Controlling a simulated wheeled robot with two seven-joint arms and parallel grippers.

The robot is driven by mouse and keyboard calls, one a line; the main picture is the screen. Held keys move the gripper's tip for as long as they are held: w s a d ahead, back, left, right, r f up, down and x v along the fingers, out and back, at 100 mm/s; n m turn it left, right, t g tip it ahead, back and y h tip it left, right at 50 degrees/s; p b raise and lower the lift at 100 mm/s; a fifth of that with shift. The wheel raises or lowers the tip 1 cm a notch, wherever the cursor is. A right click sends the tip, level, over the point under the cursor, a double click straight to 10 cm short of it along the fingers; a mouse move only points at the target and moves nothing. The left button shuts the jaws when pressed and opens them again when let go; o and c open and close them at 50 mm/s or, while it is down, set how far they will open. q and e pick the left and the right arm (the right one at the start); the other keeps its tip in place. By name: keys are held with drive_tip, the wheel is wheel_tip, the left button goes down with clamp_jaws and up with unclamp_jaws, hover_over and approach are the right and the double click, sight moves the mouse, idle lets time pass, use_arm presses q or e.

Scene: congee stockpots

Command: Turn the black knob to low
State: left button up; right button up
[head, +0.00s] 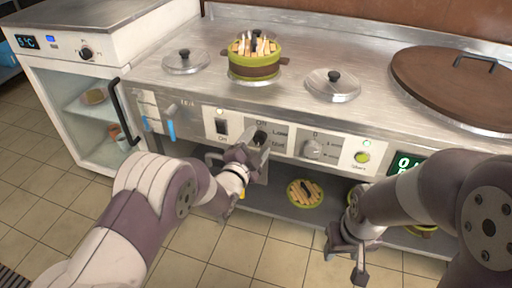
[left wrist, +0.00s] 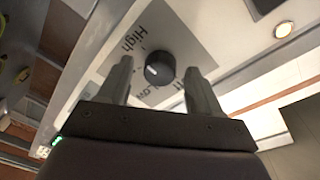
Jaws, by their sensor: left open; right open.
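The black knob (head: 260,137) is on the stove's front panel, partly hidden by my left gripper in the head view. In the left wrist view the knob (left wrist: 160,69) sits between the two fingertips, apart from them. Its white mark points to the picture's left, between the printed High above and Low below. Off is partly hidden behind a finger. My left gripper (left wrist: 160,72) is open in front of the panel; it also shows in the head view (head: 252,158). My right gripper (head: 346,264) is open and empty, low at the right, away from the panel.
A shelf below holds a basket (head: 305,193).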

use_arm(q)
drive_tip(key=c, duration=1)
drive_tip(key=shift+c, duration=0.2)
drive_tip(key=n, duration=0.6)
drive_tip(key=shift+f+t, duration=0.1)
drive_tip(key=shift+t, duration=0.3)
drive_tip(key=n, duration=0.6)
drive_tip(key=shift+n+t+y, duration=0.3)
drive_tip(key=shift+n, duration=0.1)
drive_tip(key=n, duration=0.6)
drive_tip(key=shift+d+f+y, duration=0.1)
drive_tip(key=shift+y, duration=0.3)
drive_tip(key=n, duration=0.3)
drive_tip(key=n+y, duration=0.1)
drive_tip(key=n, duration=0.2)
drive_tip(key=shift+t+p, duration=0.3)
drive_tip(key=shift+p, duration=0.05)
drive_tip(key=shift+n, duration=0.5)
